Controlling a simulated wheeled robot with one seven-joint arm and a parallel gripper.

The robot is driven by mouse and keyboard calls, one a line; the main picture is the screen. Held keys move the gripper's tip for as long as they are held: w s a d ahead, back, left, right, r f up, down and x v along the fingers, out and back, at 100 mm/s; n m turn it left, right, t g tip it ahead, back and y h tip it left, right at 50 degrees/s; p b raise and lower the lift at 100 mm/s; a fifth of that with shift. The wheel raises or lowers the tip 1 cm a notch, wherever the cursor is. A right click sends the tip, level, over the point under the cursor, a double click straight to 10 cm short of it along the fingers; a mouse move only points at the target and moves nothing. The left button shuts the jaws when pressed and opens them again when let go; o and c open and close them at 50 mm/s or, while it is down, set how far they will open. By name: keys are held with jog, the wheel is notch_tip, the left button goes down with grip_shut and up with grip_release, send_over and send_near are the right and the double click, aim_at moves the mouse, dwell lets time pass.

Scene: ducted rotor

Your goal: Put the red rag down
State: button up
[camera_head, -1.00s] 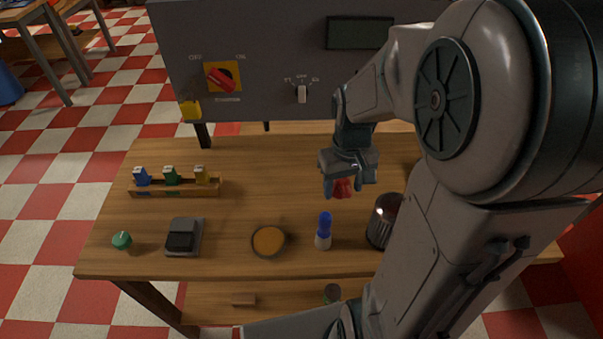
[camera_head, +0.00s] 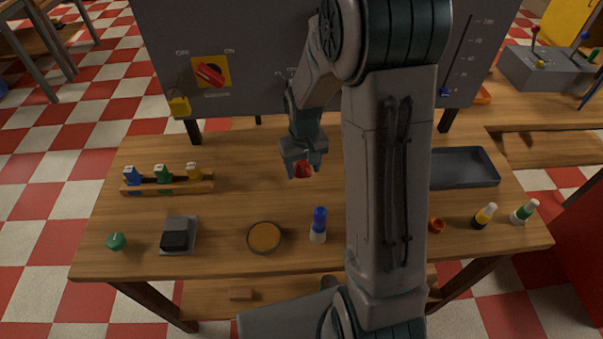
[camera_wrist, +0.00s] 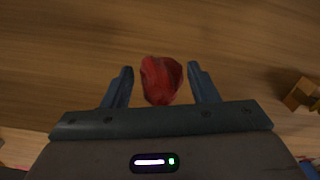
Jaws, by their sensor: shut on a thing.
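The red rag (camera_head: 303,172) is a small crumpled bundle between the fingers of my gripper (camera_head: 301,164). My gripper is shut on it and points down over the back middle of the wooden table (camera_head: 240,165). In the wrist view the rag (camera_wrist: 161,80) sits between the two dark fingers of my gripper (camera_wrist: 160,72), with bare wood behind it. How far the rag is above the table is hard to tell.
A wooden rack (camera_head: 168,187) with coloured pieces stands at left. A dark tray (camera_head: 465,168) lies at right, partly behind my arm. A grey panel (camera_head: 235,45) stands behind.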

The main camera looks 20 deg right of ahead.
aim_at(301, 184)
jog(key=shift+w+a+f, duration=0.2)
jog(key=shift+w+f, duration=0.1)
jog(key=shift+w, duration=0.05)
jog(key=shift+f+p, duration=0.45)
jog(key=shift+f, duration=1.5)
jog(key=shift+f, duration=0.2)
jog(key=o, duration=1)
jog(key=shift+r, duration=0.15)
